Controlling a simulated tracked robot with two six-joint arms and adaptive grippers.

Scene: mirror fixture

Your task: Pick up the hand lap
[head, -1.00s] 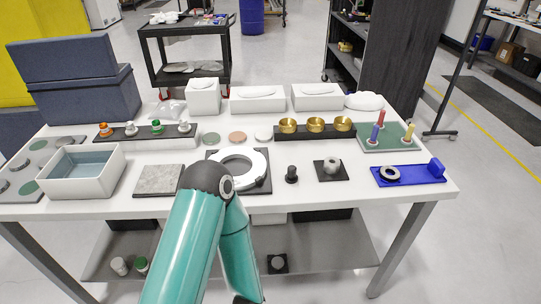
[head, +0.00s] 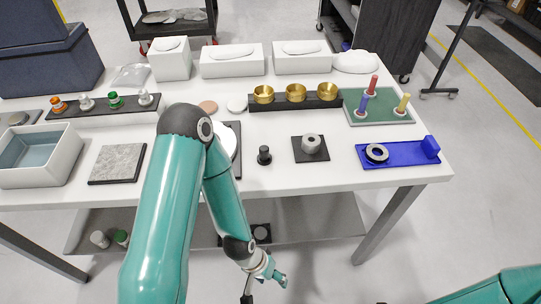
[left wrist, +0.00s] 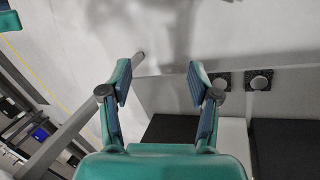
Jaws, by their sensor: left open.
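My left gripper (head: 265,289) is below the front edge of the white table, in front of the lower shelf. In the left wrist view its two fingers (left wrist: 158,75) are apart with nothing between them. I cannot tell for sure which piece is the hand lap. A small black knobbed piece (head: 264,156) stands upright near the table's front edge, above and apart from the gripper. To its right a grey round piece with a hole (head: 311,143) sits on a black square plate.
The white table (head: 330,177) has a front edge above my left gripper. My arm partly hides a white ring (head: 231,140). A grey stone plate (head: 117,163), blue fixture (head: 405,154) and brass cups (head: 296,92) stand around. Black plates with round tops (left wrist: 258,79) show in the left wrist view.

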